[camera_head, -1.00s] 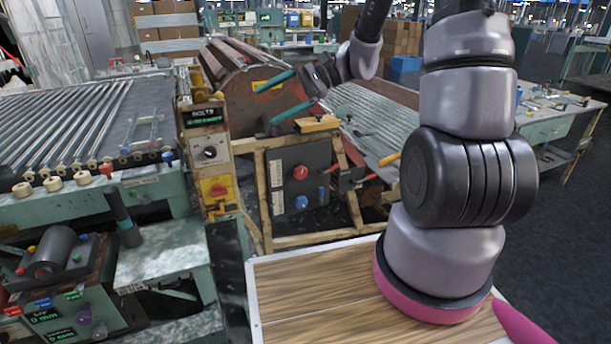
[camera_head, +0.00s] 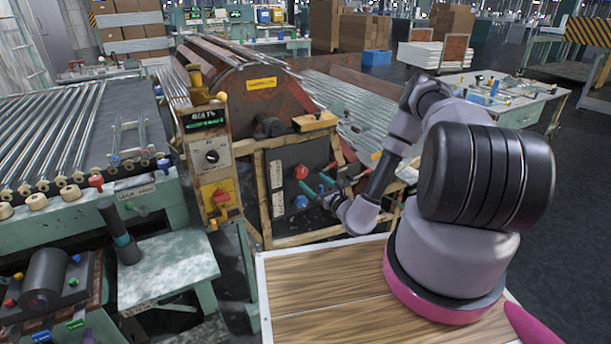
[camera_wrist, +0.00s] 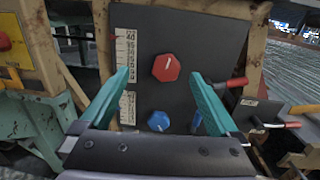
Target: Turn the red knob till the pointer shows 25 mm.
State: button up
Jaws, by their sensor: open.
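The red knob (camera_wrist: 166,67) is octagonal with a white line mark and sits on a dark panel (camera_wrist: 205,30), between and beyond the fingertips in the wrist view. It also shows in the head view (camera_head: 301,171). A white scale (camera_wrist: 130,50) with numbers runs down the panel to its left; its pointer and reading are too small to tell. A blue knob (camera_wrist: 158,121) sits below the red one. My gripper (camera_wrist: 160,78) has its teal fingers wide apart and empty, facing the panel. In the head view my gripper (camera_head: 315,186) is just in front of the panel, near both knobs.
A wooden frame (camera_wrist: 257,45) borders the panel. A red-handled lever (camera_wrist: 237,82) sticks out at its right. In the head view, a box with a red switch (camera_head: 219,196) stands left of the panel, and a wooden tabletop (camera_head: 320,290) lies in front.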

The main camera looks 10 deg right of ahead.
aim_at(302, 174)
jog(key=shift+m+h, duration=0.6)
jog(key=shift+h, duration=0.2)
jog(key=x, duration=0.3)
jog(key=f+x, duration=0.1)
jog(key=x, duration=0.2)
jog(key=f+x, duration=0.1)
jog(key=x, duration=0.3)
jog(key=shift+d+f, duration=0.15)
jog(key=shift+d, duration=0.15)
jog(key=c, duration=1.4)
